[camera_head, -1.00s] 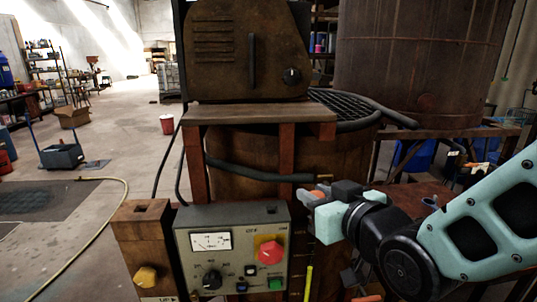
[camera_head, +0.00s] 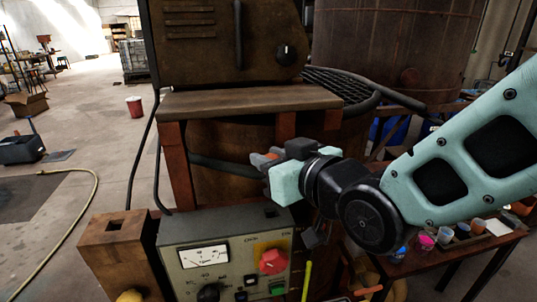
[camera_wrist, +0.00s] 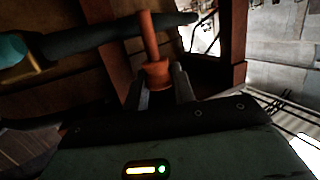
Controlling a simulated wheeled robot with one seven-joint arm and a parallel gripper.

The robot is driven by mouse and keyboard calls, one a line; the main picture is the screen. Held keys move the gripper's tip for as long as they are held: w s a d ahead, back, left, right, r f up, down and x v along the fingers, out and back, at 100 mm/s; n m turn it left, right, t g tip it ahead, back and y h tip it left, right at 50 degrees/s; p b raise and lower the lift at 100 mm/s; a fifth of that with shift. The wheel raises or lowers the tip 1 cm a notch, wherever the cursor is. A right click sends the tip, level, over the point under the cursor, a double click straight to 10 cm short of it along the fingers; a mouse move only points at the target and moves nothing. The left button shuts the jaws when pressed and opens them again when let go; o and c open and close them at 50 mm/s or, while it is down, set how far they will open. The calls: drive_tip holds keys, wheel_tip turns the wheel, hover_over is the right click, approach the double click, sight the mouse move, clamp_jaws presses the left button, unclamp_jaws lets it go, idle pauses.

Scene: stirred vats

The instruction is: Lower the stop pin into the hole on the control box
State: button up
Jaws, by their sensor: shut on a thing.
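The grey control box (camera_head: 226,262) stands low in the head view, with a meter, knobs and a red button on its sloped front. A small dark hole (camera_head: 271,212) shows on its top face near the right end. My gripper (camera_head: 266,158) is above that top face in the picture, shut on the orange stop pin (camera_head: 271,155). In the wrist view the pin (camera_wrist: 150,38) sticks out past the fingers (camera_wrist: 159,88), its wider collar between them. Its far end is clear of the box. The fingers hide part of the pin in the head view.
A wooden shelf (camera_head: 250,101) juts out above and behind the gripper. A dark hose (camera_head: 228,168) runs just behind the fingers. A brown post (camera_head: 118,240) with a square opening stands left of the box. A small table with coloured cups (camera_head: 444,238) is at right.

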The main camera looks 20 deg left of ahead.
drive_tip(key=shift+f+b, duration=0.9)
drive_tip(key=shift+f, duration=1.15)
drive_tip(key=shift+d+b, duration=0.1)
drive_tip(key=shift+b, duration=0.55)
drive_tip(key=shift+f+b, duration=2.45)
drive_tip(key=shift+b, duration=0.15)
idle(0.6)
drive_tip(key=o, duration=1)
drive_tip(key=shift+s, duration=0.1)
drive_tip(key=shift+o, duration=0.2)
drive_tip(key=shift+d, duration=0.15)
